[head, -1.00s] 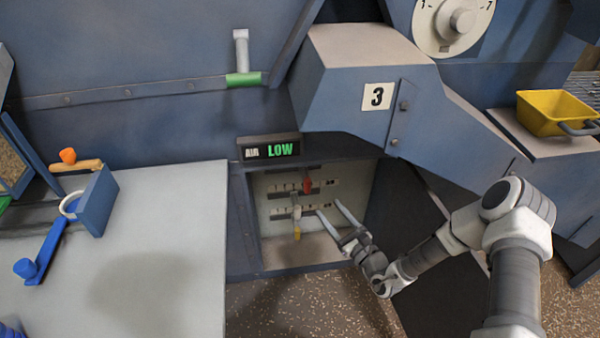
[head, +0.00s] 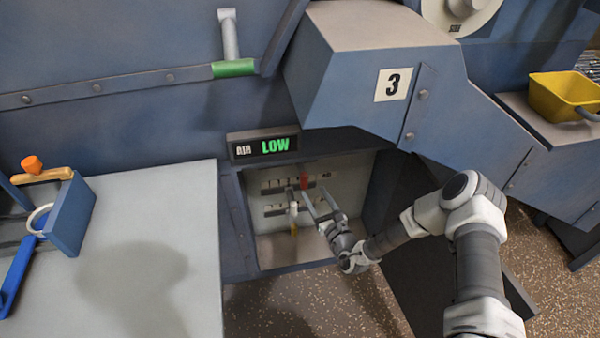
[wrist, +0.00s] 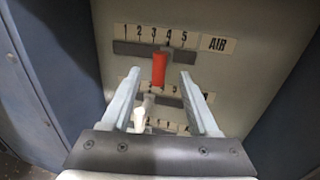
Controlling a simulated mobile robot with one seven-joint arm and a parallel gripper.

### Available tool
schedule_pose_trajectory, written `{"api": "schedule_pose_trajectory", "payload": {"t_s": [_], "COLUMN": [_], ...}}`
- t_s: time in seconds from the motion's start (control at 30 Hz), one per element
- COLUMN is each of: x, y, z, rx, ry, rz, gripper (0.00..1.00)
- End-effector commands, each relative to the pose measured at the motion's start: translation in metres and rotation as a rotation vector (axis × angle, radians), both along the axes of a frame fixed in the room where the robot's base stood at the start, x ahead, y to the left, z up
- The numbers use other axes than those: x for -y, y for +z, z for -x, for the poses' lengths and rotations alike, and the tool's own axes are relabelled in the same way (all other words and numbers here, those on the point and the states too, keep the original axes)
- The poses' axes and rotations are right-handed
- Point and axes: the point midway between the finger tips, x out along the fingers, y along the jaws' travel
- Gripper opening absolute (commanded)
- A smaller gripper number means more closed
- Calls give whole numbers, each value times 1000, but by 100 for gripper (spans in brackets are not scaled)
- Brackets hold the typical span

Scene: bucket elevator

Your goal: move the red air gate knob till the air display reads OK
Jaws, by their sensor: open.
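The red air gate knob (wrist: 159,70) stands on the upper slot of a panel in the recess, under the numbered scale marked AIR, near the 3 and 4. It also shows in the head view (head: 304,180). The air display (head: 263,146) above the recess reads LOW in green. My gripper (wrist: 160,82) is open, its two fingers on either side of the red knob in the wrist view, with gaps visible on both sides. In the head view my gripper (head: 313,190) reaches into the recess from the right. I cannot tell how deep the fingertips are relative to the knob.
A white knob (wrist: 139,118) on a lower slot sits close under the left finger. A grey table (head: 150,250) stands at left.

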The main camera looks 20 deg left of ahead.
Motion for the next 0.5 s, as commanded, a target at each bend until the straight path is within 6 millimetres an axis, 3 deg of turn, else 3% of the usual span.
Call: {"api": "schedule_pose_trajectory", "payload": {"t_s": [0.3,0.5], "x": [-49,-70], "y": [-3,-2], "z": [-52,-76], "rx": [4,2], "ry": [1,0], "rz": [-1,-1], "gripper": [61,61]}}
